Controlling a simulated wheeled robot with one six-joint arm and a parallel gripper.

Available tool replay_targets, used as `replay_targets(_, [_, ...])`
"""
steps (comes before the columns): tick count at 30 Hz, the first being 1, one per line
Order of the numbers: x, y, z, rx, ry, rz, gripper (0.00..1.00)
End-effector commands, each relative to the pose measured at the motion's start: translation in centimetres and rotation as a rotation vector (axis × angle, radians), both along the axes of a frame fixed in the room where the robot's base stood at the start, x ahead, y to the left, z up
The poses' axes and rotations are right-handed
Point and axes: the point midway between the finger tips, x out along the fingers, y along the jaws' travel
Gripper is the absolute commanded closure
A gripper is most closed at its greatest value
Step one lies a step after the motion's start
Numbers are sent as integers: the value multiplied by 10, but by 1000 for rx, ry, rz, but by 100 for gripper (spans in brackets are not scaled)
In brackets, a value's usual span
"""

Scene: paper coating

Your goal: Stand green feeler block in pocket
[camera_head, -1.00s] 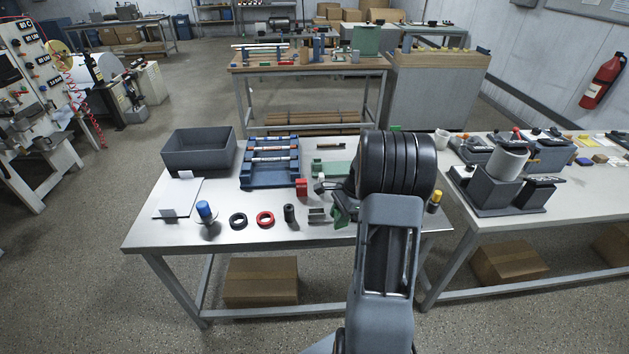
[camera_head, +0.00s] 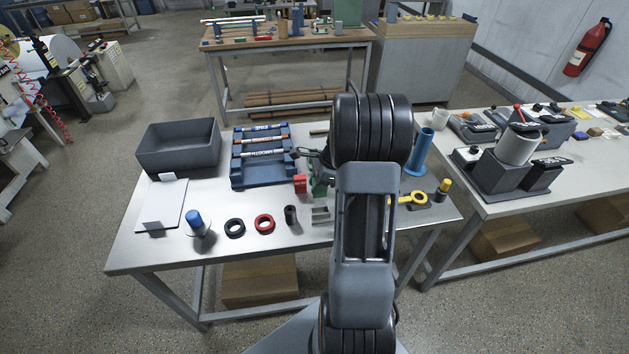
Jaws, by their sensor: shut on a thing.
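My arm fills the middle of the head view and hides much of the work area. A small part of my gripper (camera_head: 316,160) shows at the arm's left edge, over the table beside the rack. It is shut on the green feeler block (camera_head: 319,182), of which only a narrow green part shows, just right of a red block (camera_head: 300,184). The pocket cannot be made out; it may be behind my arm. Whether the green block touches anything below it is hidden.
A blue rack (camera_head: 262,176) with rods and a grey bin (camera_head: 180,147) stand behind left. A black ring (camera_head: 235,227), a red ring (camera_head: 265,224), a dark cylinder (camera_head: 291,214) and a grey bracket (camera_head: 320,215) line the front. A blue tube (camera_head: 420,152) stands right.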

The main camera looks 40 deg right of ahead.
Motion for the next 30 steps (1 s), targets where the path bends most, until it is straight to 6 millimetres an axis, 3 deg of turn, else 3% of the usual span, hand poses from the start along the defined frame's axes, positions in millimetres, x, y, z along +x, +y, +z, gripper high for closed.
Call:
replay_targets(12, [-1, -1, 1, 3, 0, -6, 96])
replay_targets(30, [0, 0, -44, 3, -1, -2, 96])
